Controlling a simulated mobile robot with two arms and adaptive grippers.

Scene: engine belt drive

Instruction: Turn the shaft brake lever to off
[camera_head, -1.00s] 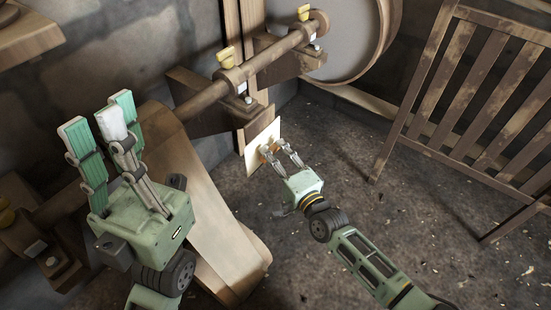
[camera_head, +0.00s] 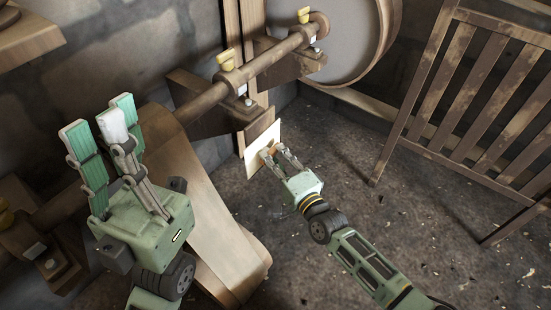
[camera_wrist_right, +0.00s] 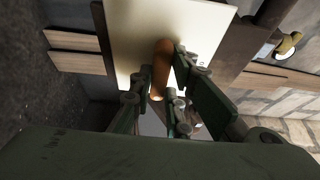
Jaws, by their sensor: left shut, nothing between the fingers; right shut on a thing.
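The shaft brake lever shows in the right wrist view as an orange-brown rounded handle (camera_wrist_right: 161,66) standing in front of a cream plate (camera_wrist_right: 122,38). In the head view the cream plate (camera_head: 262,141) is fixed below the wooden shaft support, and the lever is mostly hidden by my fingers. My right gripper (camera_head: 272,152) is shut on the lever; its fingers (camera_wrist_right: 160,80) lie on either side of the handle. Any marks on the plate are too small to read. My left gripper (camera_head: 96,118) is shut and empty, raised at the left, well apart from the lever.
A wooden shaft (camera_head: 245,70) with yellow-capped fittings (camera_head: 225,58) runs above the plate. A broad belt (camera_head: 215,215) slopes down between my arms. A large round wheel (camera_head: 345,45) stands behind. A slatted wooden frame (camera_head: 470,110) is at right.

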